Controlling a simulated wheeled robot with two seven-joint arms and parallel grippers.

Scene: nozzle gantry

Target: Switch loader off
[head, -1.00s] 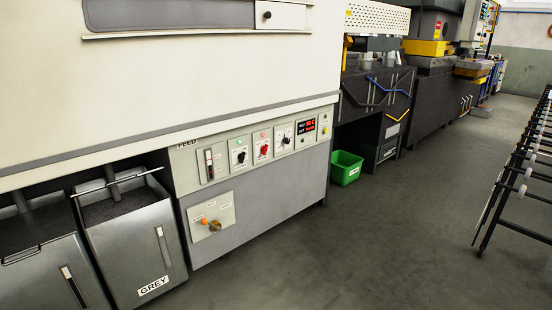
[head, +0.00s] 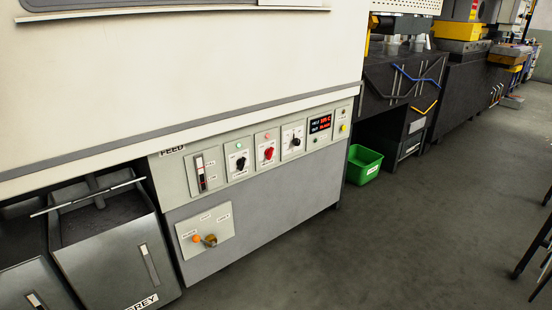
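The feed control panel (head: 212,187) sits low on the front of a large cream machine, left of centre. It carries a gauge slot (head: 201,172), a black rotary knob (head: 240,163) under a green lamp, a red rotary knob (head: 268,153) under a reddish lamp, a dial (head: 293,139) and a red-digit display (head: 321,124). Below is a small plate (head: 221,222) with an orange button and a brass knob (head: 210,240). The labels are too small to read, so I cannot tell which control is the loader's. Neither gripper is in view.
Grey bins (head: 106,245) stand at the lower left, with a metal bar (head: 88,192) across them. A green bin (head: 363,164) is on the floor right of the panel. Dark workbenches (head: 400,85) run along the back. The floor (head: 400,240) in front is clear; a black rack (head: 535,245) stands at the right edge.

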